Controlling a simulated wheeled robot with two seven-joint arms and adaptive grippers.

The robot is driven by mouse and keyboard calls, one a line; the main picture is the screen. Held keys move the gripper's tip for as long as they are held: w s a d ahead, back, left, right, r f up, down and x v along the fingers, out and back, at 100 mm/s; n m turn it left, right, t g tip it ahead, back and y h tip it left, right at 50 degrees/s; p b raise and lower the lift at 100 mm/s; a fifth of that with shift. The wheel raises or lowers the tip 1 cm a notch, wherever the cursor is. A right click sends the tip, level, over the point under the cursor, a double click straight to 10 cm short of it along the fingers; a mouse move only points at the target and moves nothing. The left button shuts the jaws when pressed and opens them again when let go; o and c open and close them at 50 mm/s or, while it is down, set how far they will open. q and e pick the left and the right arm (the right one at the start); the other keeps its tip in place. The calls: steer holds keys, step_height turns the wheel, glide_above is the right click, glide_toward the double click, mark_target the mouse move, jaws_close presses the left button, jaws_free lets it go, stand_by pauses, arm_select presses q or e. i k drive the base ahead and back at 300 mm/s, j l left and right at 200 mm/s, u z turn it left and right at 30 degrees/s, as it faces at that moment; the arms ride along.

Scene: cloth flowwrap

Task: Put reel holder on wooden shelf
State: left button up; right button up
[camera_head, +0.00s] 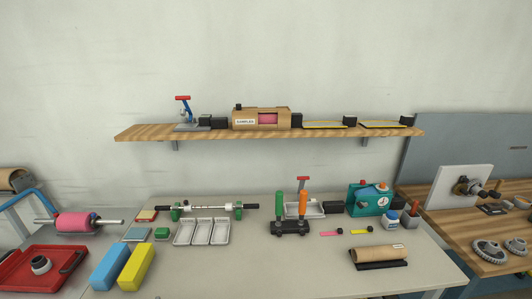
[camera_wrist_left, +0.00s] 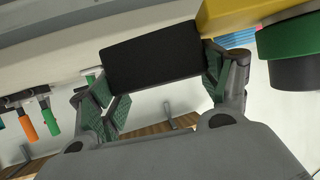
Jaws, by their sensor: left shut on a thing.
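The wooden shelf (camera_head: 160,134) is fixed to the wall above the table. My left gripper (camera_wrist_left: 158,66) shows only in the left wrist view. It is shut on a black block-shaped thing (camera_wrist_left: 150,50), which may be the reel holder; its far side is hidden. That view is roughly upside down, and a strip of the wooden shelf (camera_wrist_left: 150,131) shows low in it, apart from the held thing. My right gripper is in neither view.
Below stand trays (camera_head: 201,233), handled tools (camera_head: 290,227) and a yellow block (camera_head: 136,267).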

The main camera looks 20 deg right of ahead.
mark_target(147, 132)
steer(key=i+j+z, duration=0.1)
steer(key=j, duration=0.95)
steer(key=i+j+z, duration=0.15)
steer(key=j, duration=0.4)
steer(key=i+j, duration=0.2)
steer(key=j, duration=0.2)
steer(key=i+j+z, duration=0.15)
steer(key=j, duration=0.2)
steer(key=i+j+z, duration=0.1)
steer(key=i+j, duration=0.2)
